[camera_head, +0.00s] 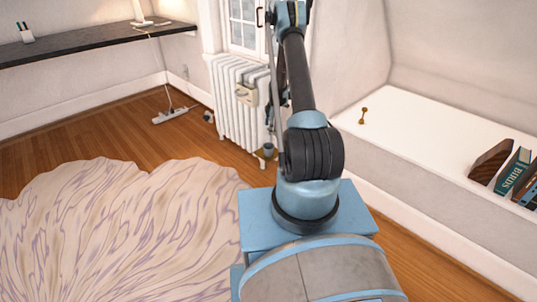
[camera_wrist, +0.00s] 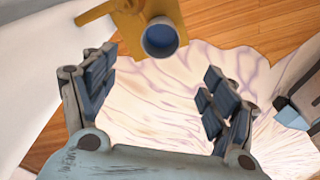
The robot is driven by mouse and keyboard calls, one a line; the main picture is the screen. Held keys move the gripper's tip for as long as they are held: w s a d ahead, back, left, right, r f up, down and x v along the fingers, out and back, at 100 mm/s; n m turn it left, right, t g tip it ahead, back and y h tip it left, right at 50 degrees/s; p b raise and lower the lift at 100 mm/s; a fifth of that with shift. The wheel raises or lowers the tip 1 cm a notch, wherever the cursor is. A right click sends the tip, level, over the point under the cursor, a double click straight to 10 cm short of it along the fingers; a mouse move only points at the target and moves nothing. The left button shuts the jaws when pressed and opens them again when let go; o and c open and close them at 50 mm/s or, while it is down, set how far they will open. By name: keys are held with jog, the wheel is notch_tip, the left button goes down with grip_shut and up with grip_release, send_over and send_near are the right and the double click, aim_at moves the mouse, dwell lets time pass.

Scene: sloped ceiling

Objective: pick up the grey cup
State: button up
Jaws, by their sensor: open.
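The grey cup (camera_wrist: 160,37) shows in the wrist view near the top centre, seen from above with its round rim and dark blue inside. It is over a small yellow-brown surface (camera_wrist: 130,30). My gripper (camera_wrist: 158,82) is open and empty. Its two padded fingers are wide apart, and the cup lies beyond the fingertips, between their lines, untouched. In the head view a small grey cup shape (camera_head: 268,149) shows low beside the radiator, partly close behind my arm. My gripper is mostly hidden behind my arm there.
A white radiator (camera_head: 238,95) stands left of my arm under the window. A white ledge (camera_head: 420,130) on the right holds books (camera_head: 510,170) and a small brass object (camera_head: 363,116). A pale patterned rug (camera_head: 110,230) covers the floor at left. A power strip (camera_head: 170,115) lies by the wall.

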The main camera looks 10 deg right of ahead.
aim_at(269, 146)
jog(key=f, duration=0.4)
jog(key=a+f, duration=0.1)
jog(key=f, duration=0.9)
jog(key=shift+a, duration=0.2)
jog(key=shift+c, duration=0.3)
jog(key=c, duration=1.1)
